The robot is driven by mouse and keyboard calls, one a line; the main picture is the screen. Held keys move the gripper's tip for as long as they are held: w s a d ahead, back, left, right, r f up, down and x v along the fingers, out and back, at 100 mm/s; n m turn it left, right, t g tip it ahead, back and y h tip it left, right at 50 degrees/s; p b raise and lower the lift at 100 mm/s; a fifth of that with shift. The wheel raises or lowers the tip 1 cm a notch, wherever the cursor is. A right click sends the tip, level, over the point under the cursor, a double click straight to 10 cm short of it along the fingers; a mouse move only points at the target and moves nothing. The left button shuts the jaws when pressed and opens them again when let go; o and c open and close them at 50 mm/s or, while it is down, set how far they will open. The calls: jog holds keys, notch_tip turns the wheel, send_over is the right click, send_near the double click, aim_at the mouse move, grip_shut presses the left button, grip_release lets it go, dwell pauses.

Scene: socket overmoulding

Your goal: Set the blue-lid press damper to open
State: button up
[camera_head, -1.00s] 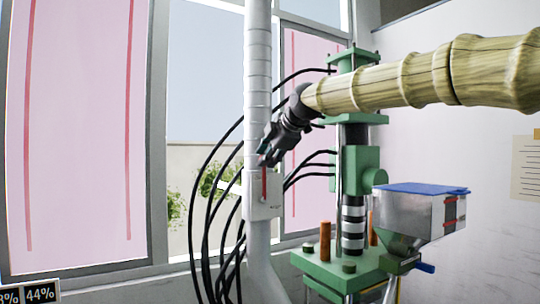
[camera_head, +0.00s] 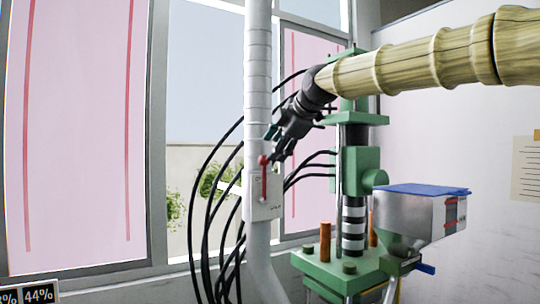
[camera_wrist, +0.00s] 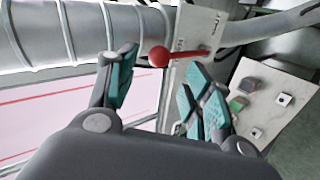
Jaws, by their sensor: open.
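The damper is a white plate (camera_head: 254,207) on the grey vertical duct, with a red lever (camera_head: 264,181) ending in a round knob. The lever stands upright, knob at the top; the small plate markings are not readable. My gripper (camera_head: 273,146) is open and empty, just above and right of the knob. In the wrist view the red knob (camera_wrist: 159,56) shows ahead between the two teal-padded fingers, with no clear contact. The press is green, and its hopper with the blue lid (camera_head: 421,189) stands at lower right.
The grey duct (camera_head: 258,90) runs vertically behind the plate. Black hoses (camera_head: 209,225) curve between the duct and the green press column (camera_head: 360,160). Windows with pink panels (camera_head: 80,130) stand behind. A notice (camera_head: 528,170) hangs on the right wall.

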jog(key=v, duration=0.5)
jog(key=shift+s+d+r, duration=0.15)
jog(key=shift+s+d, duration=0.1)
jog(key=shift+s, duration=0.05)
